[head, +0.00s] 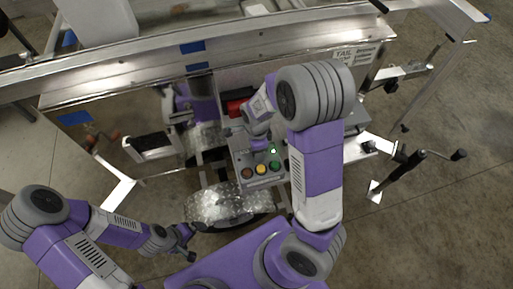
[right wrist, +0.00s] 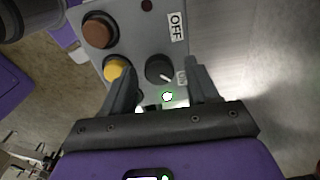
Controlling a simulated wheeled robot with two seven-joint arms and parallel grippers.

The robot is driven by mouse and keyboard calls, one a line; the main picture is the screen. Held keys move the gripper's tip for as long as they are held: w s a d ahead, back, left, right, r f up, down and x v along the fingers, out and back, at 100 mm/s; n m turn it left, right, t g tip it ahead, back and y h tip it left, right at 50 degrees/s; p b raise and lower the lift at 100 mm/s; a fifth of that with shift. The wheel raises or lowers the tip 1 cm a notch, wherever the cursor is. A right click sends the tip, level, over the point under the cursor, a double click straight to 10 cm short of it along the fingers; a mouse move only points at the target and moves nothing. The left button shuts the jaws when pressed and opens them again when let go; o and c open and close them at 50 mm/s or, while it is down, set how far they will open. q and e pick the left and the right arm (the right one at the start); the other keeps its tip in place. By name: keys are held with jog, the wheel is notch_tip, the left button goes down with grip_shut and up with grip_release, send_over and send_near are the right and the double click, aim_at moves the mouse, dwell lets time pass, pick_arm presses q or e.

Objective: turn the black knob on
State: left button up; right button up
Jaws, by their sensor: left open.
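The black knob (right wrist: 159,68) sits on a grey control panel (right wrist: 140,35), and its white mark points down and right, toward a partly hidden label. An OFF label (right wrist: 177,26) is above it. A small green light (right wrist: 167,96) glows below it. My right gripper (right wrist: 160,72) is open, with its fingers apart on either side of the knob; I cannot tell whether they touch it. In the head view my right gripper (head: 260,143) is over the control panel (head: 243,160) and hides the knob. My left gripper (head: 189,245) is open and empty, low and left of the panel.
A red-brown button (right wrist: 100,31) and a yellow button (right wrist: 117,69) are left of the knob. In the head view a green button (head: 275,166) is on the panel too. A shiny metal fender (head: 222,203) lies below the panel, and the aluminium trailer (head: 110,75) stands behind.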

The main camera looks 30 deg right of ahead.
notch_tip(320, 180, up, 8)
jog(key=p, duration=0.3)
jog(key=shift+f, duration=0.2)
dwell(0.6)
